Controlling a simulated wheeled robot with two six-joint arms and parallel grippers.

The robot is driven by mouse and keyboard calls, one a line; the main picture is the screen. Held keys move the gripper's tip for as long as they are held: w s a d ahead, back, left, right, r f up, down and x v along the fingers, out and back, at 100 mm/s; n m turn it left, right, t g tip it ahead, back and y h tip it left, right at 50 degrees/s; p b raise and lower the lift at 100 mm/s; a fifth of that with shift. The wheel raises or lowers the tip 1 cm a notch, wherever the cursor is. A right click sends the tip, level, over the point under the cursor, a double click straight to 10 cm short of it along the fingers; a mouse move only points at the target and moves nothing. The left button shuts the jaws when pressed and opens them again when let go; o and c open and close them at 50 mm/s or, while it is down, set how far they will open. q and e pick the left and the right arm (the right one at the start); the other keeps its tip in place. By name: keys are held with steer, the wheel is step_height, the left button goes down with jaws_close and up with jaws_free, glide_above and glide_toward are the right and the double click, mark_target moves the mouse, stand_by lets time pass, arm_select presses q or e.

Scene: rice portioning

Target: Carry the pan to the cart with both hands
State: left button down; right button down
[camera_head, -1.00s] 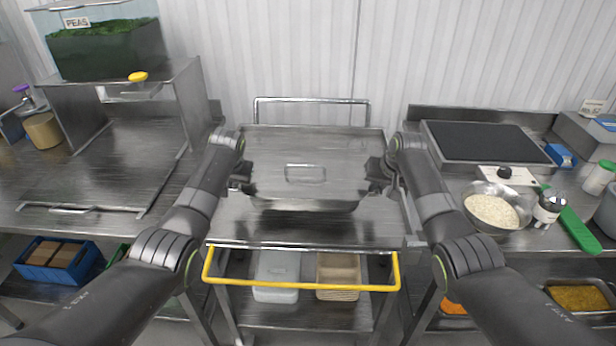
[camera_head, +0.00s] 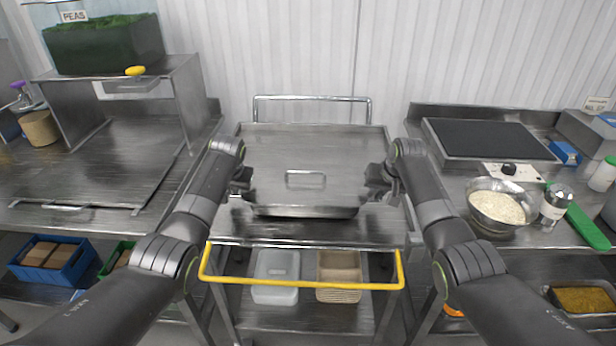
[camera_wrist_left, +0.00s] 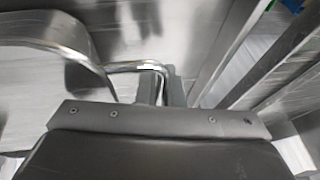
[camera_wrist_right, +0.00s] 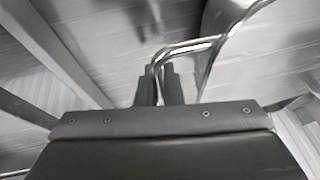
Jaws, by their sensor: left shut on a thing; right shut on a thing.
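The pan (camera_head: 300,198) is a wide steel pan with a lid that has a loop handle on top. It is over the cart (camera_head: 222,226), a steel trolley with a yellow front bar. My left gripper (camera_head: 246,182) is shut on the pan's left side handle, which also shows in the left wrist view (camera_wrist_left: 135,66). My right gripper (camera_head: 376,182) is shut on the right side handle, seen in the right wrist view (camera_wrist_right: 190,48). I cannot tell whether the pan's underside touches the cart top.
A left counter (camera_head: 85,180) holds a shelf with a peas container (camera_head: 105,45). A right counter (camera_head: 530,240) holds a scale (camera_head: 490,140), a rice bowl (camera_head: 500,222) and a shaker (camera_head: 554,206). Bins (camera_head: 275,290) sit on the cart's lower shelf. The cart's front top is bare.

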arm_select(q)
steer(key=shift+w+f+b, duration=0.1)
steer(key=shift+f+b, duration=0.4)
arm_select(e)
steer(key=shift+f, duration=0.5)
arm_select(q)
steer(key=c, duration=2)
jaws_free()
steer(key=shift+f, duration=0.1)
arm_select(e)
steer(key=c, duration=2)
jaws_free()
steer(key=shift+f, duration=0.1)
arm_select(q)
steer(key=o, duration=0.4)
steer(key=shift+s, duration=0.25)
arm_select(e)
steer(key=o, duration=0.4)
steer(key=shift+s, duration=0.15)
arm_select(q)
steer(key=shift+o, duration=0.2)
arm_select(e)
steer(key=shift+o, duration=0.2)
arm_select(q)
steer(key=shift+w, duration=0.1)
steer(key=v, duration=1.2)
arm_select(e)
steer(key=v, duration=1.2)
